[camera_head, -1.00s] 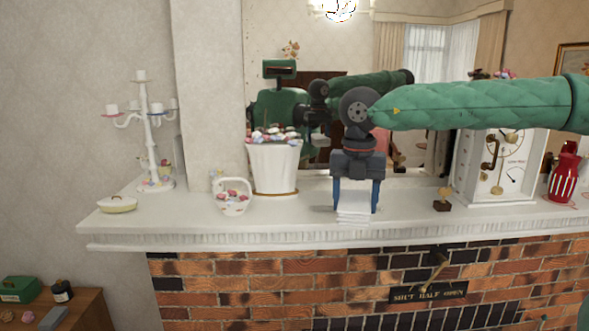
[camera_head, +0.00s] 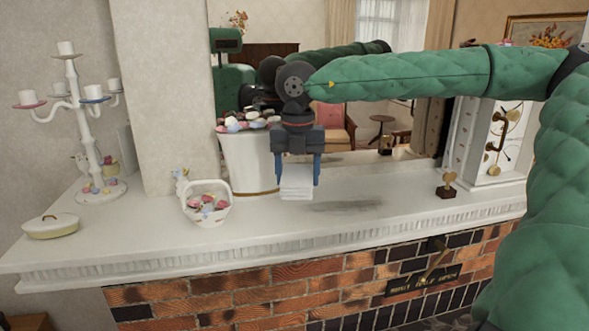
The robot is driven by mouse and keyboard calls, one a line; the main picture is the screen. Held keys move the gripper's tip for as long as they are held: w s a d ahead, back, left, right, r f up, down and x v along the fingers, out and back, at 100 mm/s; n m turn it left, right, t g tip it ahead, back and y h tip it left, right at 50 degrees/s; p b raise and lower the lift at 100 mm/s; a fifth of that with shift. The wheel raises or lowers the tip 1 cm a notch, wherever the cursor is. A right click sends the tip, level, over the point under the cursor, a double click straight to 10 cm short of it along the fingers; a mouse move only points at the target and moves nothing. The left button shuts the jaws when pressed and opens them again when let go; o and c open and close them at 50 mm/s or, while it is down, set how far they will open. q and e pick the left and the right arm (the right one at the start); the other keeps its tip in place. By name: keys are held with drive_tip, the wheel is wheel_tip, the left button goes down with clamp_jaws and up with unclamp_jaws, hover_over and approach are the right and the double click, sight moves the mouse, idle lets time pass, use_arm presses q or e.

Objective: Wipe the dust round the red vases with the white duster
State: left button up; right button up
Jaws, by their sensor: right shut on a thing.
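My right gripper (camera_head: 298,182) reaches in from the right and points down over the mantel shelf (camera_head: 410,195). It is shut on the white duster (camera_head: 297,189), a pale block between its blue fingers. The duster is low, just in front of the white planter; I cannot tell whether it touches the shelf. A dark grey smudge (camera_head: 345,206) lies on the shelf just right of the duster; it may be dust or shadow. No red vase shows now. My left gripper is not in view.
The white planter (camera_head: 248,165) stands close behind and left of the duster. A basket (camera_head: 206,207), a candelabra (camera_head: 82,135) and a lidded dish (camera_head: 50,226) are further left. A small ornament (camera_head: 447,188) and a white clock (camera_head: 499,140) are right, with a mirror behind.

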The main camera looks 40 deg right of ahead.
sight(299, 213)
drive_tip(key=shift+s+f, duration=0.3)
drive_tip(key=shift+f, duration=0.45)
drive_tip(key=shift+w+f+b, duration=0.2)
drive_tip(key=shift+f+b, duration=0.2)
drive_tip(key=shift+f, duration=1)
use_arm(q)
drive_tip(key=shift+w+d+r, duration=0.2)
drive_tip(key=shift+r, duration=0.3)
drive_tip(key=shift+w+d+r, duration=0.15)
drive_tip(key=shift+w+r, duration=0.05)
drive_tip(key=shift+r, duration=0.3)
use_arm(e)
drive_tip(key=shift+s+f, duration=0.2)
drive_tip(key=shift+f, duration=0.05)
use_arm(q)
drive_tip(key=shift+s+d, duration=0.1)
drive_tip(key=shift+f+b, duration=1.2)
use_arm(e)
drive_tip(key=shift+f, duration=1)
